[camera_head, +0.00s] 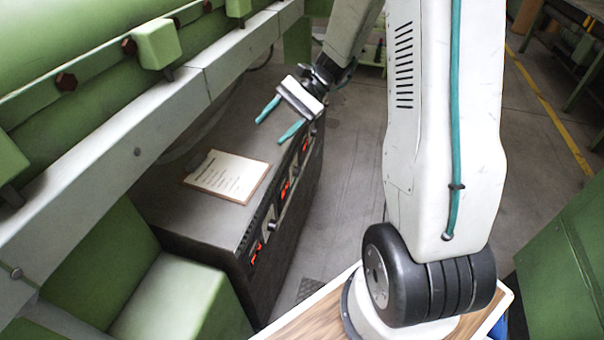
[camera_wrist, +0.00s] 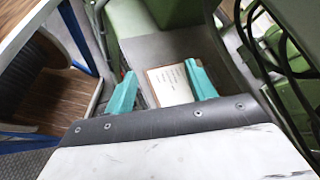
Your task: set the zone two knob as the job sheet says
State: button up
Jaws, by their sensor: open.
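The job sheet (camera_head: 226,174) lies on a brown board on top of the dark control cabinet (camera_head: 200,224); its writing is too small to read. The cabinet's front, facing right, carries red lit displays (camera_head: 255,248) and small knobs (camera_head: 272,226), seen at a steep slant. I cannot tell which knob is zone two or how it is set. My gripper (camera_head: 279,119) is open and empty above the cabinet's far part, near its front edge. In the wrist view, the job sheet (camera_wrist: 172,85) shows between the two teal fingers (camera_wrist: 163,88).
A green extruder (camera_head: 60,50) with a pale rail (camera_head: 130,117) runs along the cabinet's left side. A green block (camera_head: 175,300) stands at its near end. Grey floor (camera_head: 345,180) lies open right of the cabinet. Dark cables (camera_wrist: 262,40) show in the wrist view.

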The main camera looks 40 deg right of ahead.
jog(key=w+d+f+m+t+y, duration=0.1)
jog(key=w+d+f+m+t, duration=0.3)
jog(key=f, duration=0.3)
jog(key=w+d+f+m+t+y, duration=0.2)
jog(key=d+f+m, duration=0.1)
jog(key=d+f, duration=0.35)
jog(key=m+t+h, duration=0.4)
jog(key=m+t, duration=0.5)
jog(key=m, duration=0.1)
send_near(300, 173)
jog(key=x, duration=0.9)
jog(key=shift+w, duration=0.3)
jog(key=c, duration=1)
